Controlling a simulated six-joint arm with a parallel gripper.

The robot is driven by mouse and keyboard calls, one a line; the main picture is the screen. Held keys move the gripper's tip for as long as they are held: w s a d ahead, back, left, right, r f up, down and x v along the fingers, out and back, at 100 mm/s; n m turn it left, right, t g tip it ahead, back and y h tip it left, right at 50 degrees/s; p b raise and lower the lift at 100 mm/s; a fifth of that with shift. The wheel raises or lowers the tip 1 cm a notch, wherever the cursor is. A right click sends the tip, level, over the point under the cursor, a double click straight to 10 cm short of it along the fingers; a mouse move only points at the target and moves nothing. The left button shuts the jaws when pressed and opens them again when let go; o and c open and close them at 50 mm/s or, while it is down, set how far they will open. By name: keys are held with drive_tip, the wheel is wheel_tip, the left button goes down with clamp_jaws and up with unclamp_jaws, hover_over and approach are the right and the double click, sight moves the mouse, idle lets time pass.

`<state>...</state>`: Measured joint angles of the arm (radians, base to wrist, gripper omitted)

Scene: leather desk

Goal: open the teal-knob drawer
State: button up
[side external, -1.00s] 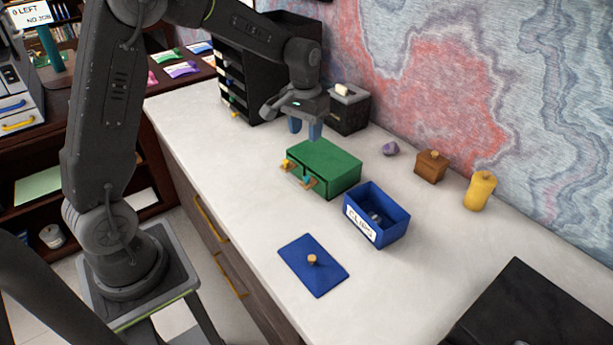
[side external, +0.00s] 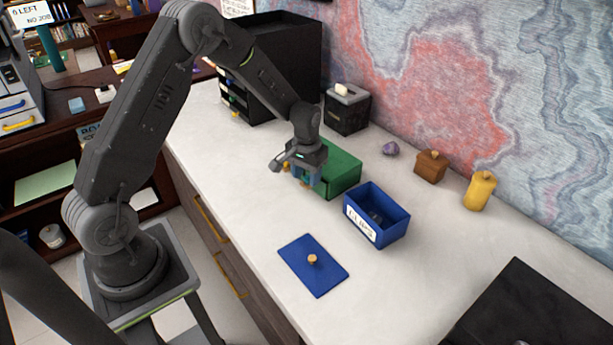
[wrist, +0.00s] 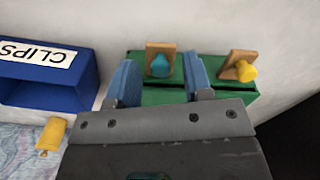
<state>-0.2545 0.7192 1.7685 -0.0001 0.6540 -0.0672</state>
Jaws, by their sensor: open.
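The green drawer box (side external: 343,170) stands on the pale desk, and its near front is partly hidden by my gripper. In the wrist view, its green body (wrist: 178,93) carries two knobs on wooden plates. The teal knob (wrist: 162,66) is between my two blue fingers, with a visible gap on each side. The yellow knob (wrist: 245,71) is to the right, outside the fingers. My gripper (side external: 305,175) points down at the front of the box in the side view; it is open and empty (wrist: 161,80). The teal knob is hidden in the side view.
A blue CLIPS box (side external: 362,228) stands right of the green box. A blue lid (side external: 326,278) with a round knob lies in front. A purple stone (side external: 391,148), a wooden box (side external: 430,168) and a yellow jar (side external: 478,193) stand toward the wall. Black shelving (side external: 275,75) stands behind.

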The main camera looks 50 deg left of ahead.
drive_tip(key=shift+f, duration=0.4)
clamp_jaws()
idle(0.4)
